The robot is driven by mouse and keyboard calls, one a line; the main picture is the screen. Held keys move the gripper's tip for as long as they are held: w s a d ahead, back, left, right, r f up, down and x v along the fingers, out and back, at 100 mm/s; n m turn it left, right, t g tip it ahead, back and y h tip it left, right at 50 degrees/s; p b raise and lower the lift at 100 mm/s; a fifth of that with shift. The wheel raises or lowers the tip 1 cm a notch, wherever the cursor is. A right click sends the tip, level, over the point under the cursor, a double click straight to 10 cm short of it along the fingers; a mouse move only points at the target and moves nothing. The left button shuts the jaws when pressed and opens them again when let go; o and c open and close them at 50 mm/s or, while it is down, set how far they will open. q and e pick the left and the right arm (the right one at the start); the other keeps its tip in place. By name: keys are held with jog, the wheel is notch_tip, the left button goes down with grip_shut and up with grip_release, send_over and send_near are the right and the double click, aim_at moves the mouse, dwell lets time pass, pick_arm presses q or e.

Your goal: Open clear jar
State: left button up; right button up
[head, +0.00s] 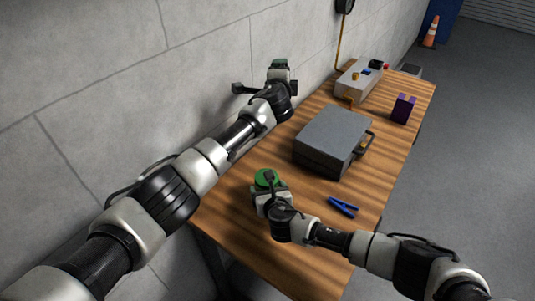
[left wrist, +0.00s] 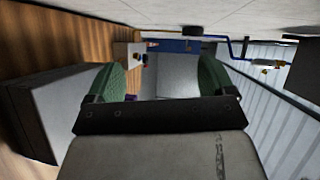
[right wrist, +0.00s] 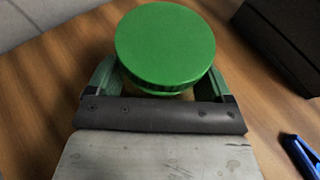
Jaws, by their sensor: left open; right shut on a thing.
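The clear jar has a green lid (head: 266,177) and stands at the near end of the wooden table. In the right wrist view the green lid (right wrist: 165,45) fills the top middle, with its body mostly hidden below. My right gripper (head: 266,191) is shut on the jar, its green fingers on both sides just under the lid. My left gripper (head: 279,66) is open and empty, raised near the wall past the jar. Its spread green fingers (left wrist: 163,82) show in the left wrist view.
A grey case (head: 333,138) lies behind the jar on the table (head: 305,245). Blue pliers (head: 343,207) lie right of the jar. A purple object (head: 403,108) and a beige control box (head: 361,80) stand farther back. The wall runs along the table's left side.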

pick_arm(q)
jog(key=s+a+f+n+g+y, duration=0.25)
jog(key=f+n+g, duration=0.2)
jog(key=n, duration=0.25)
jog(key=n+g, duration=0.9)
jog(key=g, duration=0.3)
send_near(259, 179)
jog(key=shift+w+d+f+t+h, duration=0.15)
jog(key=shift+d+f, duration=0.2)
jog(key=shift+d, duration=0.15)
jog(key=shift+w+d+f+t+h, duration=0.1)
jog(key=shift+w+d+f, duration=0.05)
jog(key=shift+d+f, duration=0.3)
jog(key=shift+f, duration=3.8)
